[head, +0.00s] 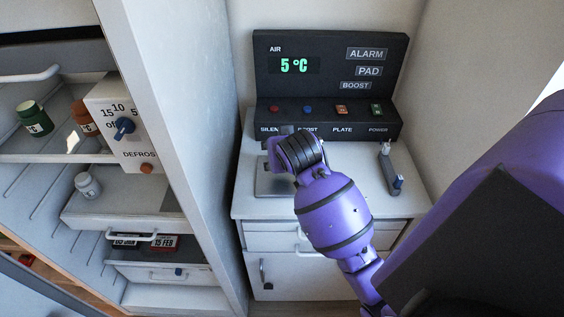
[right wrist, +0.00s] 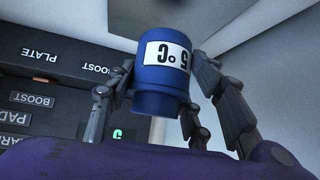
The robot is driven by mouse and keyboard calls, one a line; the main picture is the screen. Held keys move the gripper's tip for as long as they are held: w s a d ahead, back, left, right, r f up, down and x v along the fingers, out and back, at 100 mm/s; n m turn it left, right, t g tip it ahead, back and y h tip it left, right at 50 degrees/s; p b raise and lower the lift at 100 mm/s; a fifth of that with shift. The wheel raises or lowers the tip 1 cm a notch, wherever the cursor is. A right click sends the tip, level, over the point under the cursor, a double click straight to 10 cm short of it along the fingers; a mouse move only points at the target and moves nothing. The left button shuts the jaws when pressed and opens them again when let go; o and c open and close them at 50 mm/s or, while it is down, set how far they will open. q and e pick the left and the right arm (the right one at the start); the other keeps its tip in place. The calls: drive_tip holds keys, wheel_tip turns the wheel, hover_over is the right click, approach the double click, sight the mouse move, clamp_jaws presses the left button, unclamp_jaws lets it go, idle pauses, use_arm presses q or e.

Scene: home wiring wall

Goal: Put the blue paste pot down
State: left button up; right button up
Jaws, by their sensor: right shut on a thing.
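The blue paste pot (right wrist: 160,78), with a white "5 °C" label, is between the fingers of my right gripper (right wrist: 165,92) in the right wrist view. The fingers are shut on its sides. The label reads upside down in that view. In the head view my right gripper (head: 277,142) is mostly hidden by its own purple wrist, and the pot is not visible there. It is over the white cabinet top (head: 246,160), near a grey metal plate (head: 268,187). Whether the pot touches anything below is hidden. My left gripper is not in view.
A black control panel (head: 328,85) reading 5 °C stands behind, with several buttons along its base. A lever (head: 391,170) is at the cabinet top's right. Left, past a white partition (head: 180,110), an open fridge holds a green pot (head: 34,119), an orange pot (head: 84,118) and a white pot (head: 87,186).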

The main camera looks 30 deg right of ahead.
drive_tip(key=f, duration=0.3)
drive_tip(key=shift+w+d+f, duration=0.1)
drive_tip(key=shift+w+d, duration=0.15)
drive_tip(key=shift+d, duration=0.15)
drive_tip(key=shift+f, duration=0.3)
drive_tip(key=shift+f, duration=0.1)
drive_tip(key=o, duration=1.6)
drive_tip(key=shift+c, duration=0.2)
drive_tip(key=shift+f, duration=0.1)
drive_tip(key=v, duration=1.2)
drive_tip(key=shift+s+a, duration=0.1)
